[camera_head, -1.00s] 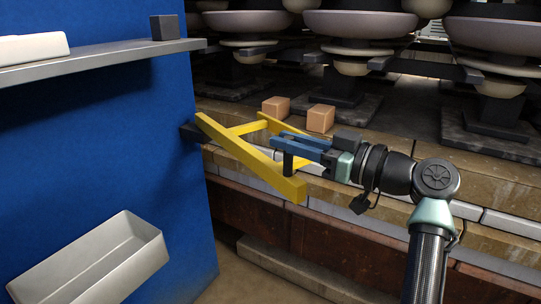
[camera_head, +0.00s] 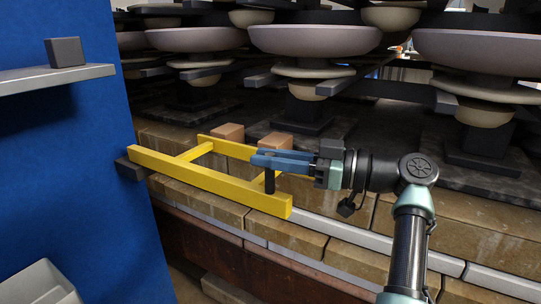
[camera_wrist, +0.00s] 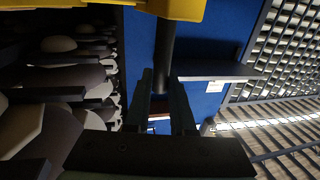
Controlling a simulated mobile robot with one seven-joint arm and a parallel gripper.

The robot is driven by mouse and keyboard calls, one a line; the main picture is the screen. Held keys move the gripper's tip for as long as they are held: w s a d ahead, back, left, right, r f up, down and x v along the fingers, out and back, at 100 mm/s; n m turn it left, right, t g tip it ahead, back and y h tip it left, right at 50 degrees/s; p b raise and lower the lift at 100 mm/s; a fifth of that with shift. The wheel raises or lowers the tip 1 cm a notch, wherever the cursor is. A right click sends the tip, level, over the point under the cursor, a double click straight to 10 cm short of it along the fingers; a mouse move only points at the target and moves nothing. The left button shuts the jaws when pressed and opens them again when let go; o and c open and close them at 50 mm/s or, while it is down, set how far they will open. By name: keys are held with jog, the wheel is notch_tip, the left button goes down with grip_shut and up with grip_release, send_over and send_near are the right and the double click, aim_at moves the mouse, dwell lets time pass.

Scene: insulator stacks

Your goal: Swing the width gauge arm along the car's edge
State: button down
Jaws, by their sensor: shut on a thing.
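The yellow width gauge arm (camera_head: 205,180) is an open frame of long bars and short cross pieces. Its left end meets a dark mount (camera_head: 129,168) at the blue panel. It lies over the kiln car's edge (camera_head: 300,238), its long front bar slanting slightly across the light strip there. My gripper (camera_head: 264,162), with blue fingers, is shut on the dark upright handle post (camera_head: 269,184) near the arm's right end. In the wrist view, the post (camera_wrist: 165,50) stands between the dark fingers, and part of the yellow arm (camera_wrist: 175,8) shows at the top.
Two tan blocks (camera_head: 227,131) (camera_head: 274,141) sit on the car deck just behind the arm. Stacked insulators (camera_head: 315,45) stand close behind. The blue panel (camera_head: 75,150) with a grey shelf (camera_head: 60,78) fills the left. A pale tray (camera_head: 38,284) is at lower left.

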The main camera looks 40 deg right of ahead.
jog(key=shift+w+d, duration=0.15)
jog(key=shift+d, duration=0.05)
jog(key=c, duration=0.8)
grip_release()
jog(key=shift+w+f, duration=0.1)
jog(key=shift+w, duration=0.05)
jog(key=shift+o, duration=0.2)
jog(key=p+v, duration=0.3)
jog(key=v, duration=1)
